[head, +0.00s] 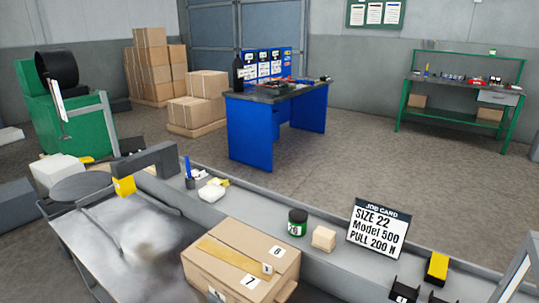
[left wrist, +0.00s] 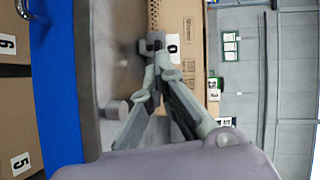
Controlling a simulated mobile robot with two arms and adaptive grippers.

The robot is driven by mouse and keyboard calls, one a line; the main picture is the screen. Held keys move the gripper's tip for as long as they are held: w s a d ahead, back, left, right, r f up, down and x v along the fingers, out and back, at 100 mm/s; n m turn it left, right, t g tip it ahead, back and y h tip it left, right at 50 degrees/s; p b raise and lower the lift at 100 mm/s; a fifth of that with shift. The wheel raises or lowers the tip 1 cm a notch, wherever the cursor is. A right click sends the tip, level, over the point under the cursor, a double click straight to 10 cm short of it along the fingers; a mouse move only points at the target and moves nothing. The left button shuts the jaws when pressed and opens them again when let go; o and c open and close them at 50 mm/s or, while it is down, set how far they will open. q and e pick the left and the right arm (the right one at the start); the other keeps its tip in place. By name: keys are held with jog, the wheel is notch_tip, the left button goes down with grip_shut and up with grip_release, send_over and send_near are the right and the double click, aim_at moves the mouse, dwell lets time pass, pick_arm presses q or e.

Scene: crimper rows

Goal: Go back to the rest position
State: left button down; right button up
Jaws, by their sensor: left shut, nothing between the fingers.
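My left gripper (left wrist: 158,75) shows only in the left wrist view. Its two fingers meet at the tips, and it is shut and empty. Beyond the tips is a cardboard box (left wrist: 183,22) with a white number label (left wrist: 173,48). Neither gripper is in the head view, and my right gripper is in no frame.
In the head view, a numbered cardboard box (head: 225,262), a dark jar (head: 297,222), a wooden block (head: 323,238) and a job card (head: 378,232) stand along the near bench. A blue table (head: 250,140) stands farther back. Floor between (head: 345,165) is clear.

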pick_arm(q)
jog(key=s+a+r+n+g+y, duration=0.1)
jog(key=a+r+n+g+y, duration=0.2)
jog(key=n, duration=0.4)
jog(key=s+d+r+n+g+h, duration=0.1)
jog(key=s+d+n+g+h, duration=0.1)
jog(key=s+d+n+g, duration=0.45)
jog(key=s+d+r+n+g+h, duration=0.1)
jog(key=s+n+g, duration=0.15)
jog(key=s, duration=0.75)
notch_tip(320, 180, down, 24)
jog(key=s+f+m+g, duration=0.1)
jog(key=s+a+f+g+p, duration=0.1)
jog(key=s+a+f, duration=0.2)
jog(key=s+f, duration=1.3)
jog(key=shift+s+f+g, duration=0.2)
jog(key=shift+s+g, duration=0.1)
jog(key=shift+s, duration=0.35)
